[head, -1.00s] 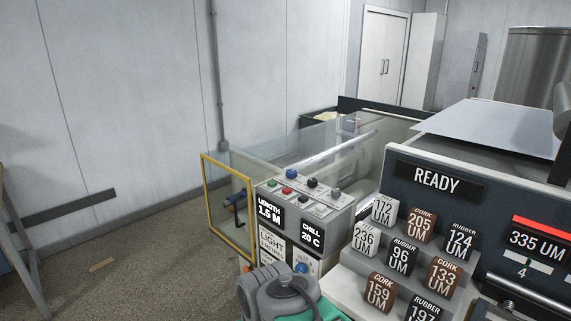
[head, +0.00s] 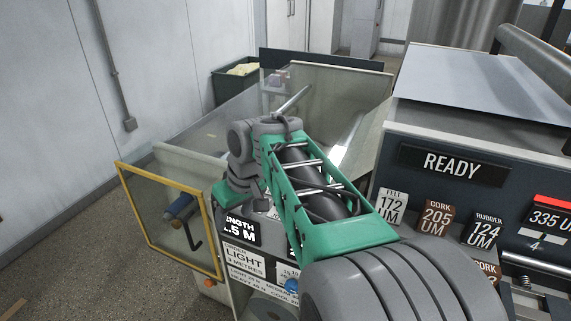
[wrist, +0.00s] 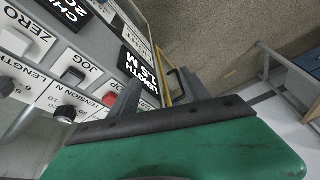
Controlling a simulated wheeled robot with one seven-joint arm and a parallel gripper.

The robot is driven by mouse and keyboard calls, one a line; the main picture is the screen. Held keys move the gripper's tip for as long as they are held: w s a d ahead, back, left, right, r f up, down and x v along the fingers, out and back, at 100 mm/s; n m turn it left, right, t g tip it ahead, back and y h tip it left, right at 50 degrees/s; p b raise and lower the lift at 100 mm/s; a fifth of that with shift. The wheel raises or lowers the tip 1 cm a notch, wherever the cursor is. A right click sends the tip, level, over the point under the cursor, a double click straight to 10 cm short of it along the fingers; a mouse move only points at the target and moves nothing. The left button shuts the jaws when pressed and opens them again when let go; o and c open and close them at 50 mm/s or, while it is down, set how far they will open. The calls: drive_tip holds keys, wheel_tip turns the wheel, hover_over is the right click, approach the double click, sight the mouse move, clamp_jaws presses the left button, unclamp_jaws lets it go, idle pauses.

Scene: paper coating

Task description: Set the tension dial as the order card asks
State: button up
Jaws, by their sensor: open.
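The order card (head: 245,262) on the front of the control box reads "LIGHT" and "3 METRES"; the smaller lines below are hard to read. In the wrist view the dark tension dial (wrist: 66,113) stands beside the label "TENSION N"; I cannot read its setting. My gripper (head: 245,190) is over the control box in the head view, hiding most of its top. The gripper is open and appears empty, apart from the dial.
A yellow-framed clear guard (head: 212,235) stands left of the box. Several labelled blocks, including a cork one (head: 437,218), stand at right.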

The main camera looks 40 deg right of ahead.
drive_tip(key=w+d+r+n+p, duration=0.1)
drive_tip(key=w+d+r, duration=0.15)
drive_tip(key=d, duration=0.85)
drive_tip(key=w+d+r+n+p, duration=0.1)
drive_tip(key=w+d+r, duration=0.15)
drive_tip(key=d, duration=0.75)
drive_tip(key=shift+t, duration=0.3)
drive_tip(key=x, duration=0.6)
drive_tip(key=shift+w+a+f+b, duration=0.2)
drive_tip(key=shift+f+b, duration=0.1)
drive_tip(key=shift+b, duration=0.1)
drive_tip(key=shift+s, duration=0.1)
drive_tip(key=shift+c, duration=0.4)
clamp_jaws()
